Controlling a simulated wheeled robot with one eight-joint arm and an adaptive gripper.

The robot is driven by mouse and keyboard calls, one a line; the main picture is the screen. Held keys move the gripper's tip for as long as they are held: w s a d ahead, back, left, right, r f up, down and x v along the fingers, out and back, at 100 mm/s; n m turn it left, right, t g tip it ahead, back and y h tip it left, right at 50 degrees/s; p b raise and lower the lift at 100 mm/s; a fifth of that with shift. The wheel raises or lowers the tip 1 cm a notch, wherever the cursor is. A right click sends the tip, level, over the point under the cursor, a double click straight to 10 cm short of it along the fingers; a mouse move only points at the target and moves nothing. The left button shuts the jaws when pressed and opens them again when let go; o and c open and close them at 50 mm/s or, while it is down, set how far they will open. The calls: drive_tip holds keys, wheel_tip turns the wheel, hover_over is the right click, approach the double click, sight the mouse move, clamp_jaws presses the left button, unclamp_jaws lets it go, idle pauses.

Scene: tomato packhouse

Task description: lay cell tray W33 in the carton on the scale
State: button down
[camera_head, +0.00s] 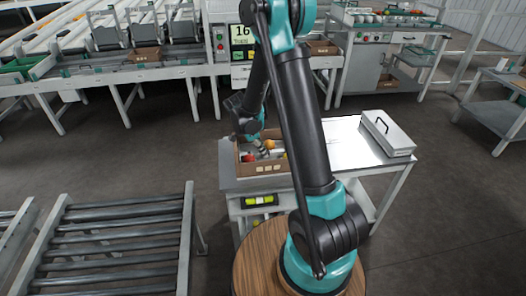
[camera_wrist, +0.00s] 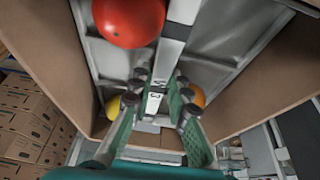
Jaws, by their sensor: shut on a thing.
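The carton (camera_head: 262,169) is brown, open-topped and stands on the left part of a grey bench; the scale under it cannot be told apart from the bench. Its cardboard walls (camera_wrist: 262,75) rise on both sides in the wrist view. Between them lies a pale grey cell tray (camera_wrist: 102,52) with a white middle strip (camera_wrist: 174,35) bearing a partly hidden label. A red tomato (camera_wrist: 128,18), a yellow one (camera_wrist: 112,108) and an orange one (camera_wrist: 197,96) show around the strip. My gripper (camera_wrist: 160,90) reaches down inside the carton, shut on the strip. Tray contact with the carton floor is hidden.
A metal box with a black handle (camera_head: 388,132) stands at the bench's right end, with bare bench top (camera_head: 340,145) between. A roller conveyor (camera_head: 115,240) is at front left. A display (camera_head: 243,33) stands behind. Stacked cartons (camera_wrist: 28,125) show at lower left.

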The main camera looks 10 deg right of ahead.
drive_tip(key=shift+f, duration=0.55)
drive_tip(key=c, duration=1.4)
unclamp_jaws()
drive_tip(key=c, duration=0.3)
drive_tip(key=shift+r, duration=0.1)
drive_tip(key=shift+r, duration=4.1)
